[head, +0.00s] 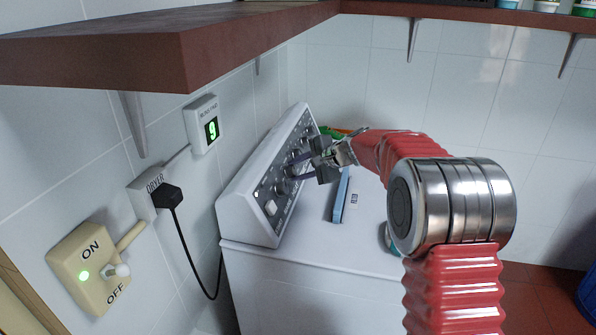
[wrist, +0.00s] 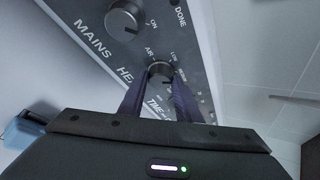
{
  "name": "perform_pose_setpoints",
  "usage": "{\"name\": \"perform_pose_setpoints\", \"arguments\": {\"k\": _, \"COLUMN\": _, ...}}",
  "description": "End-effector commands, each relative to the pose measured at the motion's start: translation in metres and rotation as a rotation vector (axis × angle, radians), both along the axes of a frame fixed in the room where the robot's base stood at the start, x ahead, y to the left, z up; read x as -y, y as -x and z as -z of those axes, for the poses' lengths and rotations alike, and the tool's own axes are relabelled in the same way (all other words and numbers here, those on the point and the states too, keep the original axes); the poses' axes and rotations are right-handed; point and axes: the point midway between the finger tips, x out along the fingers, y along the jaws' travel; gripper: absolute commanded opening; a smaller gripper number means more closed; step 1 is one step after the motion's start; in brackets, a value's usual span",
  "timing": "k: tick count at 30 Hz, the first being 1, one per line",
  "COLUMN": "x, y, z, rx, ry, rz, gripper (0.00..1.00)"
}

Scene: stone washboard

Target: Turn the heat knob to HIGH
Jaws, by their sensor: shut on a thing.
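The heat knob (wrist: 160,71) is a round dark knob on the grey panel in the wrist view. Labels beside it include AIR and LOW, and further labels are too small or blurred to read surely. The two dark fingers of my gripper (wrist: 160,85) are shut on its sides. In the head view my gripper (head: 296,167) reaches from the right to the sloped panel of the white machine (head: 250,205). There my fingers partly hide the knob. I cannot tell exactly which label the knob points to.
The MAINS knob (wrist: 125,19) sits beside the heat knob. A blue flat object (head: 341,195) lies on the machine's top. A brown shelf (head: 230,45) overhangs the left side. A wall switch (head: 90,268), a plug (head: 166,197) with its cord and a green display (head: 212,130) are on the wall.

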Motion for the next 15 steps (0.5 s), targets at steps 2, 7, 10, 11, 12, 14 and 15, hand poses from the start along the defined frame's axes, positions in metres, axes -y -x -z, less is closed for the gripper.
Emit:
{"name": "perform_pose_setpoints", "arguments": {"k": 2, "x": 0.0032, "y": -0.0024, "z": 0.001, "rx": -0.036, "ry": -0.005, "rz": 0.024, "gripper": 0.08}}
{"name": "perform_pose_setpoints", "arguments": {"k": 7, "x": 0.0031, "y": -0.003, "z": 0.0005, "rx": -0.123, "ry": -0.023, "rz": 0.065, "gripper": 0.08}}
{"name": "perform_pose_setpoints", "arguments": {"k": 10, "x": 0.0031, "y": -0.0036, "z": 0.0001, "rx": -0.177, "ry": -0.035, "rz": 0.091, "gripper": 0.08}}
{"name": "perform_pose_setpoints", "arguments": {"k": 11, "x": 0.0029, "y": -0.0036, "z": 0.0002, "rx": -0.193, "ry": -0.039, "rz": 0.098, "gripper": 0.08}}
{"name": "perform_pose_setpoints", "arguments": {"k": 12, "x": 0.0031, "y": -0.0038, "z": 0.0006, "rx": -0.215, "ry": -0.043, "rz": 0.11, "gripper": 0.08}}
{"name": "perform_pose_setpoints", "arguments": {"k": 14, "x": 0.003, "y": -0.0039, "z": 0.0007, "rx": -0.248, "ry": -0.049, "rz": 0.123, "gripper": 0.08}}
{"name": "perform_pose_setpoints", "arguments": {"k": 15, "x": 0.0029, "y": -0.0043, "z": 0.0004, "rx": -0.27, "ry": -0.054, "rz": 0.136, "gripper": 0.08}}
